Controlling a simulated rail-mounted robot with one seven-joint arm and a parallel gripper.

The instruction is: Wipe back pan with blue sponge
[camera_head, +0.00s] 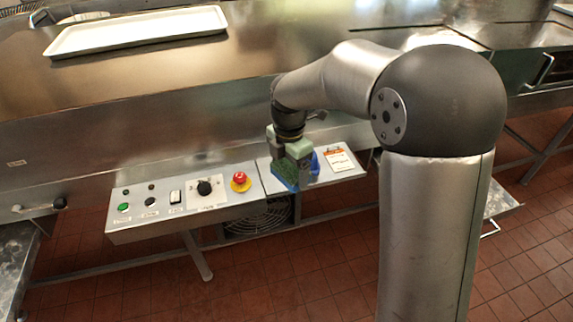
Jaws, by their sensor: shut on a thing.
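My gripper (292,165) points down at the right part of the control shelf, right of the red emergency button. It is shut on a blue sponge (284,176), which shows on both sides of the fingers at shelf level. I cannot tell whether the sponge still touches the shelf. A long white shallow pan (70,42) lies on the metal worktop at the upper left, well behind the gripper. Its inside looks plain and pale. My arm comes in from the right and hides part of the worktop.
The control shelf (150,225) carries a green button (123,207), a black knob (204,187) and a red emergency button (240,179) on yellow. A small notice card (338,161) lies right of the sponge. The brown-grey metal worktop (180,75) before the pan is clear.

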